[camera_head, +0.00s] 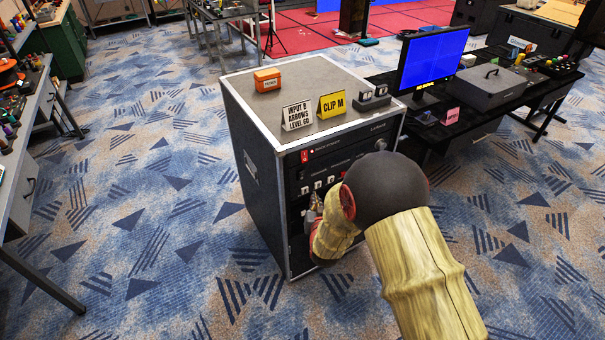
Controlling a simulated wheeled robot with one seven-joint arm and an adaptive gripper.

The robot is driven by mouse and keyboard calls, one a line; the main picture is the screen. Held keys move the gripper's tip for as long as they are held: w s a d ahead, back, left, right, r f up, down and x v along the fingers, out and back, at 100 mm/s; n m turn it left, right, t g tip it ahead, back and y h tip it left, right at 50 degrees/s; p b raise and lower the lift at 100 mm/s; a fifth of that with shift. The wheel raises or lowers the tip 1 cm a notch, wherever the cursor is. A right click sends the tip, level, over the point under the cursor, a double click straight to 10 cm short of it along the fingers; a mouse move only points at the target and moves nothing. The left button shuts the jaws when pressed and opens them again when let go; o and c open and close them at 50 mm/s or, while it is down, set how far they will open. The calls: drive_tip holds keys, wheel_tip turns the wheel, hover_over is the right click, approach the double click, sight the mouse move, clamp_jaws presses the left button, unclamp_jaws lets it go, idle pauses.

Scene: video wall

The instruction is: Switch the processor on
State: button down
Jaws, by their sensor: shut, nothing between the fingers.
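The rack case (244,160) stands on the carpet in the middle, grey on top with a black front. A black rack unit (345,148) sits at the top of its front, with a small red switch (304,156) at its left end and a round knob (381,144) at its right. I take this unit to be the processor, but its label is too small to read. My gripper (313,203) is small in view, shut and empty, at the rack's front below the red switch. I cannot tell whether it touches the panel. My arm hides the lower right front.
An orange box (267,79), a white sign (297,116), a yellow "CLIP M" sign (332,104) and small dark devices (374,98) stand on the rack. A blue monitor (432,58) stands on the black table at right. A workbench (28,150) stands left; carpet between is clear.

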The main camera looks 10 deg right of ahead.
sight(304, 177)
drive_tip(key=w+a+r, duration=0.2)
drive_tip(key=w, duration=0.3)
drive_tip(key=shift+w, duration=0.35)
drive_tip(key=shift+w, duration=0.15)
idle(1.2)
drive_tip(key=shift+w+a+r, duration=0.1)
drive_tip(key=shift+w+r, duration=0.05)
drive_tip(key=shift+w, duration=0.05)
drive_tip(key=shift+w+a+r, duration=0.1)
drive_tip(key=shift+w+r, duration=0.05)
drive_tip(key=shift+w, duration=0.2)
idle(0.8)
drive_tip(key=shift+s, duration=0.1)
drive_tip(key=shift+s+d+f+b, duration=0.25)
drive_tip(key=shift+s+b, duration=0.15)
drive_tip(key=shift+s, duration=0.25)
drive_tip(key=shift+s+d+f+b, duration=0.2)
drive_tip(key=shift+s+d+f, duration=0.05)
drive_tip(key=shift+s, duration=0.5)
drive_tip(key=shift+s+d+f+b, duration=0.15)
drive_tip(key=shift+s+d+f, duration=0.15)
drive_tip(key=shift+s, duration=0.45)
drive_tip(key=shift+s+d+f+b, duration=0.2)
drive_tip(key=shift+s+f, duration=0.05)
drive_tip(key=shift+s, duration=0.5)
